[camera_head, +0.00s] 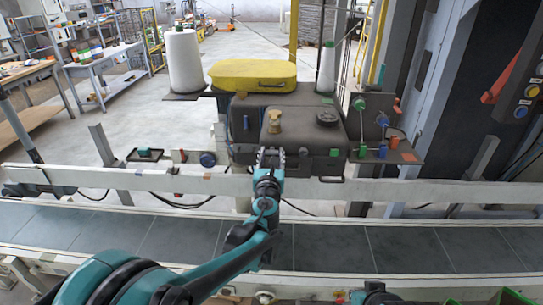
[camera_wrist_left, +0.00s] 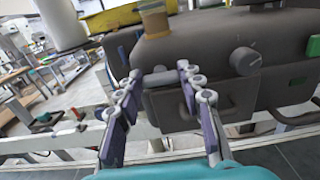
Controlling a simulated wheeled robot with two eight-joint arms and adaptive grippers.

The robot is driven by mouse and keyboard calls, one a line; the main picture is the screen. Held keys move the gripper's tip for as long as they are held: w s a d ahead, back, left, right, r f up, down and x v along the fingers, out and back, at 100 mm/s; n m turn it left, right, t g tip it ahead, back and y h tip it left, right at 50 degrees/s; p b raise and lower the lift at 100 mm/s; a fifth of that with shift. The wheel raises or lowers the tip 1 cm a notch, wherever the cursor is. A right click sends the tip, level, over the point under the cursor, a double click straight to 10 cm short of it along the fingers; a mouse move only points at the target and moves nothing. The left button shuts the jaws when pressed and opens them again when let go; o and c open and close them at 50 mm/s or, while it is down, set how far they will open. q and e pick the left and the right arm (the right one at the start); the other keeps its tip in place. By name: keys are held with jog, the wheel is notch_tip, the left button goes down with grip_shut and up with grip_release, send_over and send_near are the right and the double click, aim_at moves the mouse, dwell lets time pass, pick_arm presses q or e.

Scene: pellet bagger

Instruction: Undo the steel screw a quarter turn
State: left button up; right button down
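A grey bar-like metal piece, which looks like the steel screw (camera_wrist_left: 161,78), lies crosswise on the front of the dark machine housing in the left wrist view. My left gripper (camera_wrist_left: 160,72) is in front of it, with its two fingers apart, one near each end of the piece. I cannot tell whether the fingertips touch it. In the head view my left gripper (camera_head: 271,155) is at the front of the dark housing (camera_head: 304,132) and hides the screw. My right gripper does not show clearly in either view.
A round dark knob (camera_wrist_left: 245,60) is right of the fingers. A brass-coloured cap (camera_head: 274,120) and a yellow lid (camera_head: 252,75) are above. A pale rail (camera_head: 110,180) and a dark conveyor belt (camera_head: 330,247) run below. Coloured fittings (camera_head: 382,151) stand at the right.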

pick_arm(q)
jog(key=c, duration=0.3)
jog(key=n, duration=0.4)
jog(key=shift+p, duration=0.35)
jog(key=n, duration=0.5)
jog(key=shift+a, duration=0.1)
jog(key=n, duration=0.4)
jog(key=shift+n+p, duration=0.3)
jog(key=shift+p, duration=0.05)
jog(key=shift+f+n, duration=0.1)
jog(key=shift+n, duration=2.1)
